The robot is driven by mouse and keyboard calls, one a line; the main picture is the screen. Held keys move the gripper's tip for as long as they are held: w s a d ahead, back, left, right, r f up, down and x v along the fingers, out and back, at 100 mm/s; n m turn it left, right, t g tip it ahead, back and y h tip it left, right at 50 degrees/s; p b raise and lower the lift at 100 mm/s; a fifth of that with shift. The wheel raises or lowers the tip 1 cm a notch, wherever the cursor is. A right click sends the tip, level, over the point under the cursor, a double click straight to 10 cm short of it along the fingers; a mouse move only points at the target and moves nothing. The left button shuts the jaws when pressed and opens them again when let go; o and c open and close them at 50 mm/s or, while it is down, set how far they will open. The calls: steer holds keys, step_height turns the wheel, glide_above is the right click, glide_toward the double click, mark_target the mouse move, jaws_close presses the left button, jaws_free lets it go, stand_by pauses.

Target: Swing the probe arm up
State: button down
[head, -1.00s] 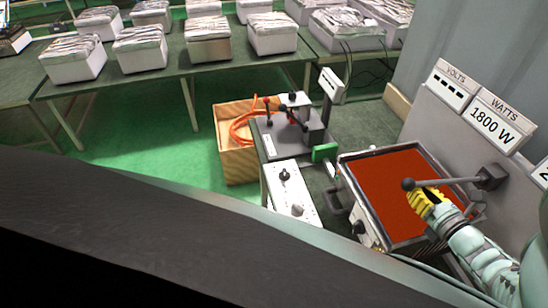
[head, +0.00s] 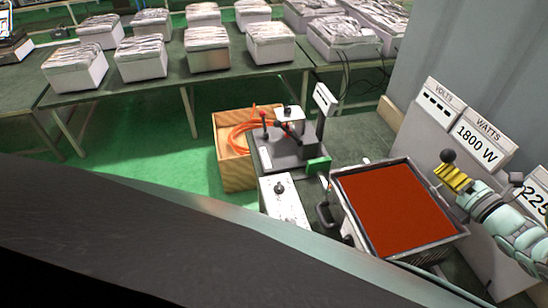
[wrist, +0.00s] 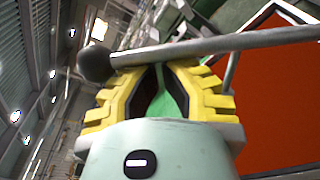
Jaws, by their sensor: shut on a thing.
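The probe arm is a grey rod with a dark ball knob (head: 448,156). In the head view it is raised off the red plate (head: 390,205), and most of the rod is hidden behind my gripper and arm. My gripper (head: 448,172), with yellow ribbed fingers, is shut on the probe arm close to the knob. In the wrist view the rod of the probe arm (wrist: 230,42) runs across the fingertips of my gripper (wrist: 168,65), with the knob at the left end. The red plate (wrist: 278,95) lies at the right there.
Right of the plate stands a grey panel with a "1800 W" sign (head: 477,143). A control box with knobs (head: 283,200) and a small lever device (head: 290,140) sit left of the plate. A wooden crate with orange hose (head: 235,160) stands beyond. Space above the plate is clear.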

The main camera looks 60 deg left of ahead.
steer(key=shift+w+d+r+m, duration=0.15)
steer(key=shift+w+d+r, duration=0.05)
steer(key=shift+w+r, duration=0.45)
steer(key=shift+w+d+r+m, duration=0.15)
steer(key=shift+w+d+r, duration=0.05)
steer(key=shift+w+r, duration=0.4)
steer(key=shift+d+r, duration=0.1)
steer(key=shift+d, duration=0.05)
steer(key=f+p+v, duration=0.1)
steer(key=v, duration=0.8)
steer(key=shift+s+d+r, duration=0.2)
steer(key=shift+d+r, duration=0.1)
